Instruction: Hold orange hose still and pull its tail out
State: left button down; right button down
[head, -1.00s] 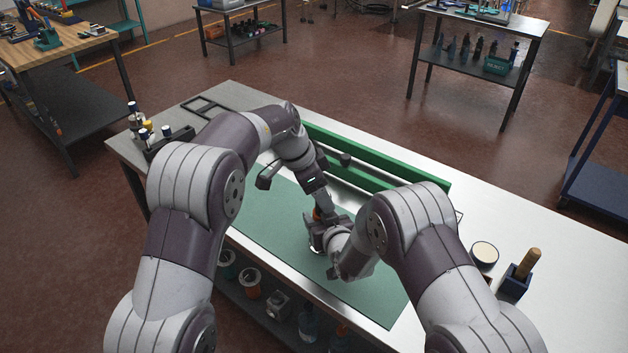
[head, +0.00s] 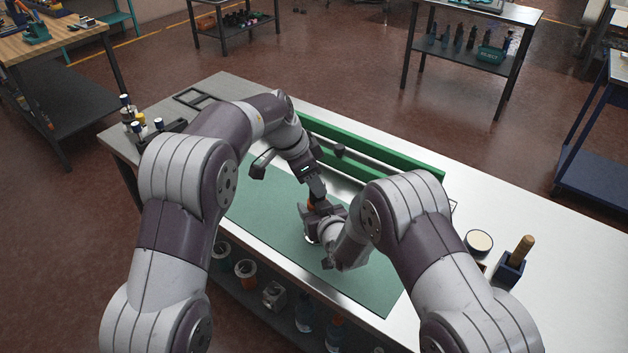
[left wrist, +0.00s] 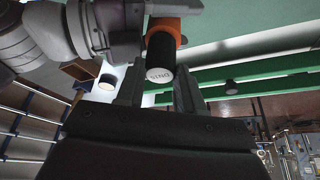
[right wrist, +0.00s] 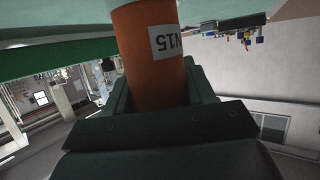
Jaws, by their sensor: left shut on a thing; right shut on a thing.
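The orange hose (right wrist: 152,60) carries a white label reading "N15" in the right wrist view and stands between the fingers of my right gripper (right wrist: 160,92), which is shut on it. In the head view, my left gripper (head: 317,192) meets my right gripper (head: 311,222) above the green mat, hiding most of the hose.
The green mat (head: 262,205) lies on the steel bench. A green rail (head: 390,158) runs behind the grippers. A round tin (head: 479,241) and a dark blue holder with a wooden handle (head: 512,268) stand at right.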

pick_arm(q)
jog(key=shift+r, duration=1.05)
pick_arm(e)
jog(key=shift+f, duration=0.15)
pick_arm(q)
jog(key=shift+w+r, duration=0.1)
jog(key=shift+r, duration=0.35)
notch_tip(320, 180, up, 7)
jog(key=shift+r, duration=0.2)
dwell(0.3)
pick_arm(e)
jog(key=shift+c, duration=1.6)
grip_release()
jog(key=shift+s, duration=0.1)
